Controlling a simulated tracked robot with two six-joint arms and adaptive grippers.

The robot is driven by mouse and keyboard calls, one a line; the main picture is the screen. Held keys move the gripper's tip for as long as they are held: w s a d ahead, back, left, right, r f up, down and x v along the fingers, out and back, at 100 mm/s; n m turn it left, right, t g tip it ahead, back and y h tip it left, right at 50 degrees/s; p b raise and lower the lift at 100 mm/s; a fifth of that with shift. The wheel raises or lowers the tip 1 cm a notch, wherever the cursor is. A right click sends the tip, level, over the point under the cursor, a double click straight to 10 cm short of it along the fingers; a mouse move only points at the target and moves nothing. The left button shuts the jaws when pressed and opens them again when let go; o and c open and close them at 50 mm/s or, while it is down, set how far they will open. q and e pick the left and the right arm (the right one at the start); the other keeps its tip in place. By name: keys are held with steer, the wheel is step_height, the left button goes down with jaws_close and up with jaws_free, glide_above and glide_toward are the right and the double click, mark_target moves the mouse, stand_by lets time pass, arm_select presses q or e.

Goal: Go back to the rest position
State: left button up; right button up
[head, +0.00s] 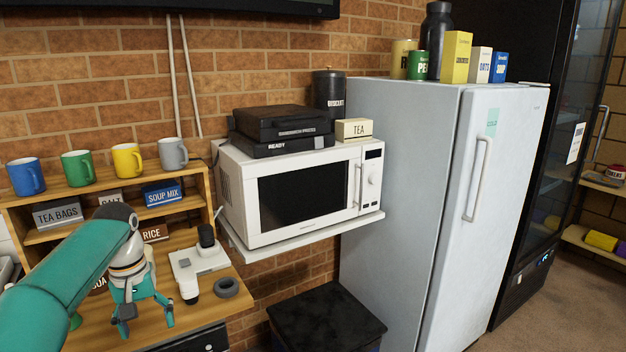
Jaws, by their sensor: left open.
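My left gripper (143,314) is in the head view at the lower left, at the end of my teal left arm. Its fingers point down over the wooden counter (95,333) and are spread apart. I see nothing between them. A white device with a black knob (198,268) stands just to the right of the gripper. A dark grey ring (227,287) lies on the counter further right. My arm hides part of the counter and shelf. My right gripper is not in view.
A wooden shelf (110,185) with several mugs on top stands behind the arm. A white microwave (300,190) sits on a wall shelf, with a black sandwich press (282,123) on it. A white fridge (430,200) stands right. A black bin (325,315) is below the microwave.

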arm_select(q)
steer(key=s+d+f+m+h, duration=0.15)
steer(key=d+f, duration=0.45)
steer(key=f, duration=0.7)
steer(key=s+d+f+m+h, duration=0.1)
steer(key=s+d+f, duration=0.35)
steer(key=f, duration=0.75)
steer(key=s+d+f, duration=0.3)
steer(key=s, duration=0.4)
steer(key=s+d+f+h, duration=0.1)
steer(key=s+d+f, duration=0.2)
steer(key=s, duration=0.4)
steer(key=s+d+f, duration=0.3)
steer(key=s+f, duration=0.2)
steer(key=s, duration=0.3)
steer(key=shift+d+t, duration=0.3)
steer(key=shift+d, duration=0.05)
